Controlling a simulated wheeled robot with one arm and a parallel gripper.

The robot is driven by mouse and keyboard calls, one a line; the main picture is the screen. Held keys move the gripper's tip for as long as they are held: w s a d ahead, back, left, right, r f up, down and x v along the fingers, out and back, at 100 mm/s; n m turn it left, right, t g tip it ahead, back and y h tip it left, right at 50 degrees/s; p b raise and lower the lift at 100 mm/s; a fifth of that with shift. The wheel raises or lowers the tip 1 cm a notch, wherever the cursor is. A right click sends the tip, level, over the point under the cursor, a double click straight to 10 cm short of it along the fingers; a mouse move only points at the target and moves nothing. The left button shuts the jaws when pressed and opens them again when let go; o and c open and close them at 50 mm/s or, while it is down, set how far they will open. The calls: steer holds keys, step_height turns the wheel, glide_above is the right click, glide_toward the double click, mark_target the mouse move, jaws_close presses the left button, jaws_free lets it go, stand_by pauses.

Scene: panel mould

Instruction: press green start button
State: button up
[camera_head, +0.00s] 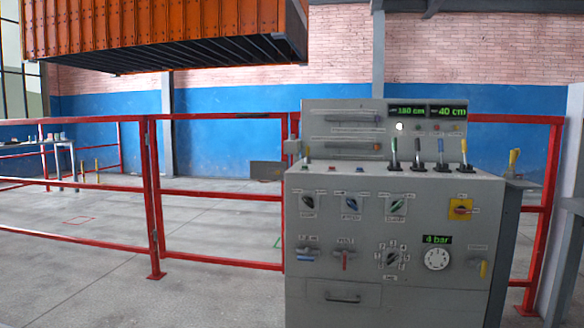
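A grey control panel (330,278) stands at right centre, facing me. The labels are too small to read, so I cannot pick out the start button for certain. My gripper is not in view.
Levers, rotary knobs, a yellow-and-red switch (460,209), a white dial (437,259) and a drawer (342,297) crowd the panel. A red railing (215,195) runs behind it. An orange container (150,25) hangs at upper left. The floor left of the panel is clear.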

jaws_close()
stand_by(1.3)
